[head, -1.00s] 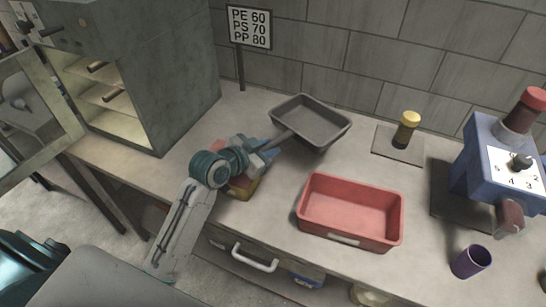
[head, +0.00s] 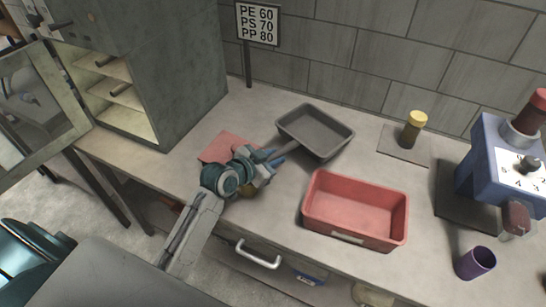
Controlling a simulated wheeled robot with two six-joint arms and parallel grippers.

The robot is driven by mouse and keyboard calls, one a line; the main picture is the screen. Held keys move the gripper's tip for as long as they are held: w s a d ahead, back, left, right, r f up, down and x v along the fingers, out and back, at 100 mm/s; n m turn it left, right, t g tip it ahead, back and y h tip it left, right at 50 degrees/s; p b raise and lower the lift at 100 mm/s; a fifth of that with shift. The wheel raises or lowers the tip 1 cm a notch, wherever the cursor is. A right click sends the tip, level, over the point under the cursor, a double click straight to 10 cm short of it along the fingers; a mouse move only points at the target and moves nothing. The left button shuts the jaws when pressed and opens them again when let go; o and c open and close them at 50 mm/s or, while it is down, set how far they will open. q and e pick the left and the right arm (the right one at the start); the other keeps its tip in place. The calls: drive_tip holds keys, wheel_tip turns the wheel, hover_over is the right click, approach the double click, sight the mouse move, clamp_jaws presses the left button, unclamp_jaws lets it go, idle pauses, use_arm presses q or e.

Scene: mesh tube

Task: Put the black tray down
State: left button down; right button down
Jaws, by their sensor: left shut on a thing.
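The black tray (head: 318,128) is a dark grey, shallow, empty pan with a handle (head: 285,151) pointing to the lower left. It is at the middle back of the bench, behind the red bin; I cannot tell whether its base touches the bench. My left gripper (head: 272,160) is shut on the tray's handle. My left arm comes in from the lower left and partly hides a blue thing and a yellow thing under the gripper. My right gripper is out of view.
A red bin (head: 354,241) stands in front of the tray. A flat red mat (head: 224,148) lies left. A yellow-capped bottle (head: 412,130) stands on a dark plate at right. A blue machine (head: 487,165) and a purple cup (head: 475,263) are farther right. An open cabinet (head: 165,75) stands left.

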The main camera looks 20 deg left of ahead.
use_arm(q)
drive_tip(key=c, duration=1.3)
unclamp_jaws()
drive_tip(key=shift+f, duration=0.25)
drive_tip(key=shift+o, duration=0.2)
drive_tip(key=shift+r, duration=0.1)
drive_tip(key=shift+r+p, duration=0.35)
drive_tip(key=b+v, duration=0.1)
drive_tip(key=v, duration=0.9)
drive_tip(key=shift+s+a+r+b, duration=0.2)
drive_tip(key=shift+s+r+b, duration=0.05)
drive_tip(key=shift+s+b, duration=0.05)
drive_tip(key=shift+s+a+r, duration=0.15)
drive_tip(key=shift+s+r, duration=0.2)
drive_tip(key=shift+s, duration=0.25)
